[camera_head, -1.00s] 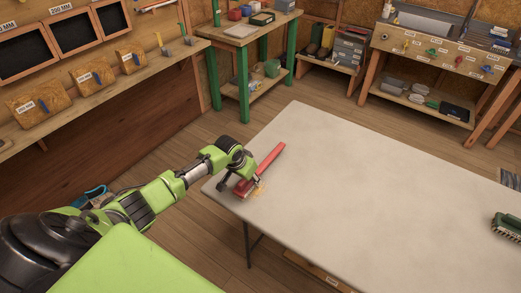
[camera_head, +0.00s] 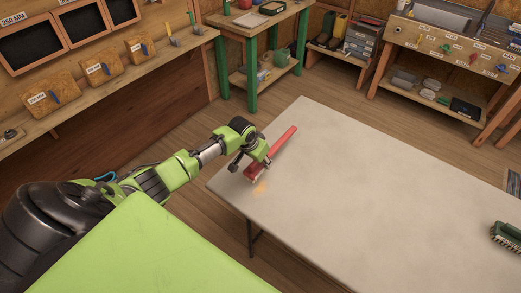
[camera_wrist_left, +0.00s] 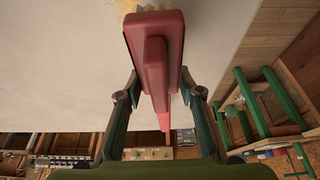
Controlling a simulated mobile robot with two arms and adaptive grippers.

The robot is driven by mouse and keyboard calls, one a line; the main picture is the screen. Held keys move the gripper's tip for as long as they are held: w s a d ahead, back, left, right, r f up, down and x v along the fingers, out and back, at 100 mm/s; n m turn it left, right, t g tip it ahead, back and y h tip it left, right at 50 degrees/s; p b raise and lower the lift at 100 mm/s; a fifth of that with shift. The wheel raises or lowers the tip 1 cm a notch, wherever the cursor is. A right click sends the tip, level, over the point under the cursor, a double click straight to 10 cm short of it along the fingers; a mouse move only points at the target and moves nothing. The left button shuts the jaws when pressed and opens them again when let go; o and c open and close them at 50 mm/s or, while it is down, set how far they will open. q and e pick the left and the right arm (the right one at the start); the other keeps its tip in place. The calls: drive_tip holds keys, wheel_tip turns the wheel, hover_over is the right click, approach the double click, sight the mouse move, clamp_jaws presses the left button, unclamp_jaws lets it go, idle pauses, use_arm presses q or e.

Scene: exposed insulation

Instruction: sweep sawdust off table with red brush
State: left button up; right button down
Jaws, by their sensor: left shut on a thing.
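The red brush (camera_head: 280,145) is over the near-left end of the pale table (camera_head: 370,190), its handle pointing to the back right. My left gripper (camera_head: 257,163) is shut on the brush near its head. In the left wrist view the two fingers (camera_wrist_left: 158,92) flank the red brush (camera_wrist_left: 153,48). A small yellowish patch of sawdust (camera_head: 261,187) lies on the table just in front of the brush head. It also shows at the top of the left wrist view (camera_wrist_left: 129,6), partly hidden by the brush. Whether the bristles touch the table is hidden. My right gripper is out of view.
A green-backed brush (camera_head: 507,236) lies at the table's right. The rest of the tabletop is clear. A wall bench (camera_head: 110,88) runs along the left, a green-legged bench (camera_head: 262,25) stands behind, and a tool bench (camera_head: 455,55) stands at the back right. Wooden floor lies between.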

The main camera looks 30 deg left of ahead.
use_arm(q)
drive_tip(key=shift+w+r+p, duration=0.25)
drive_tip(key=shift+r+p, duration=0.4)
drive_tip(key=shift+r, duration=0.35)
drive_tip(key=shift+s+r+p, duration=0.1)
drive_tip(key=shift+r+p, duration=0.45)
drive_tip(key=shift+r, duration=0.05)
drive_tip(key=shift+f, duration=0.1)
